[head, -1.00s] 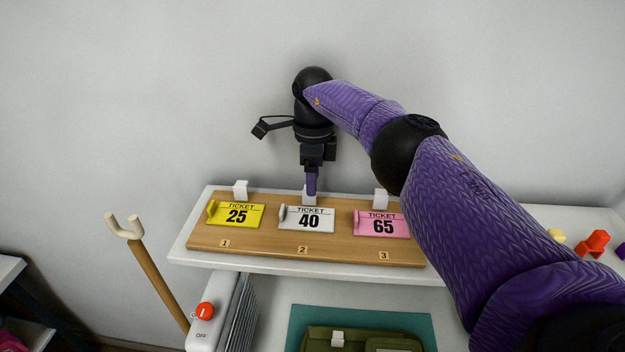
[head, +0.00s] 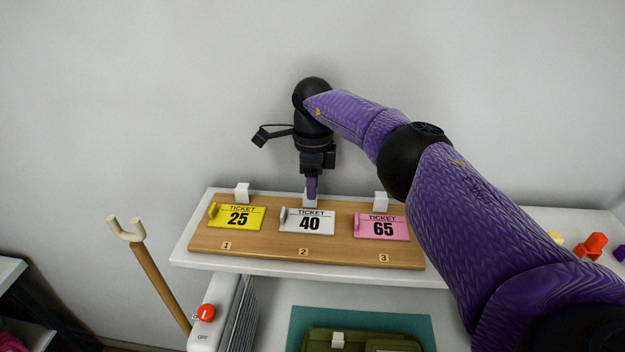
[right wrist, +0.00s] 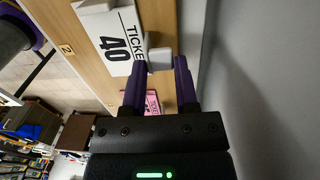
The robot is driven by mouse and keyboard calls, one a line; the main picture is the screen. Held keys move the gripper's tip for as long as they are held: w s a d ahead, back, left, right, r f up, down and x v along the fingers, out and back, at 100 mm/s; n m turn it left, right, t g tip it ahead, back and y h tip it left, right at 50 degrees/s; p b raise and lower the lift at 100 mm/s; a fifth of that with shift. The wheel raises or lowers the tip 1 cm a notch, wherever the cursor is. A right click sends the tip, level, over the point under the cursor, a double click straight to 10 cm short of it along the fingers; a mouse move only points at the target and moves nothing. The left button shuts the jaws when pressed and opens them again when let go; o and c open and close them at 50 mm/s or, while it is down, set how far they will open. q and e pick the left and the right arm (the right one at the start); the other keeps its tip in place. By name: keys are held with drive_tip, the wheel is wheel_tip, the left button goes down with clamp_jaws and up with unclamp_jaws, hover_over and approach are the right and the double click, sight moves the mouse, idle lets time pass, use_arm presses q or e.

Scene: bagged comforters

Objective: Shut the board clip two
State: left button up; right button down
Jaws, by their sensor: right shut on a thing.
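The wooden board (head: 270,247) carries three ticket cards in a row above number labels 1, 2 and 3. Board clip two is the small white clip (head: 311,204) behind the white ticket 40 (head: 307,222). My right gripper (head: 311,197) points straight down at this clip. In the right wrist view, the two purple fingers (right wrist: 160,62) are on either side of the white clip (right wrist: 159,58), shut on it at the edge of ticket 40 (right wrist: 113,43). The fingers partly hide the clip in the head view. My left gripper is not in view.
White clips stand behind the yellow ticket 25 (head: 237,217) and the pink ticket 65 (head: 381,228). The board lies on a white shelf (head: 190,250) against the wall. A forked wooden stick (head: 155,280) and a red knob (head: 206,312) are at lower left.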

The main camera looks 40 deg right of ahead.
drive_tip(key=shift+s+a+r+t+h+p, duration=0.1)
drive_tip(key=shift+s+r+t+h+p, duration=0.25)
drive_tip(key=shift+p, duration=0.7)
drive_tip(key=shift+a+r+t+h+p, duration=0.1)
drive_tip(key=shift+t+h+p, duration=0.3)
drive_tip(key=shift+p, duration=0.65)
drive_tip(key=shift+a+t+p, duration=0.1)
drive_tip(key=shift+t+p, duration=0.15)
drive_tip(key=shift+p, duration=0.15)
drive_tip(key=shift+s+a+f+t+h, duration=0.1)
drive_tip(key=shift+s+t+h, duration=0.1)
drive_tip(key=shift+t+h, duration=0.15)
drive_tip(key=shift+s+a+f+t+h, duration=0.15)
drive_tip(key=shift+a+f+t+h, duration=0.05)
drive_tip(key=shift+t+h, duration=0.35)
drive_tip(key=shift+s+a+f+t+h+b, duration=0.1)
drive_tip(key=shift+s+a+t+h+b, duration=0.2)
drive_tip(key=shift+t+h+b, duration=0.35)
drive_tip(key=shift+s, duration=0.1)
drive_tip(key=shift+c, duration=2.2)
unclamp_jaws()
